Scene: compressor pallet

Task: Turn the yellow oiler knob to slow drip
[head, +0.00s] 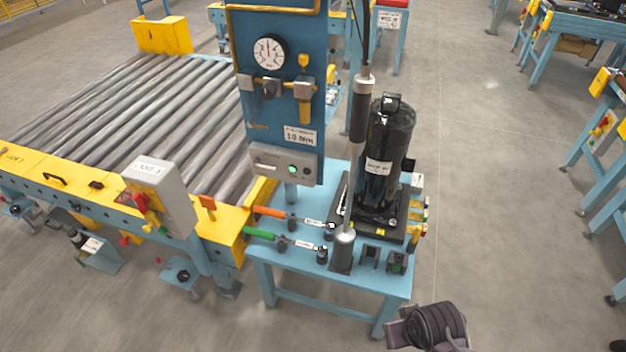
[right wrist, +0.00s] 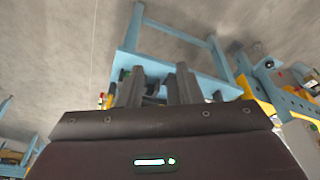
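The yellow oiler knob (head: 303,61) sits on top of the oiler on the blue upright panel (head: 285,135) in the head view. The oiler's amber bowl (head: 305,110) hangs below it. The knob's exact angle is too small to read. My right gripper shows in the right wrist view (right wrist: 157,88), its two dark fingers apart with nothing seen between them. In the head view, part of my right arm is at the bottom right, low and well away from the knob. My left gripper is in neither view.
A pressure gauge (head: 268,53) is left of the oiler. A black compressor (head: 386,155) and a slim upright tool (head: 358,120) stand on the blue table (head: 375,283), right of the panel. A roller conveyor (head: 150,110) lies left.

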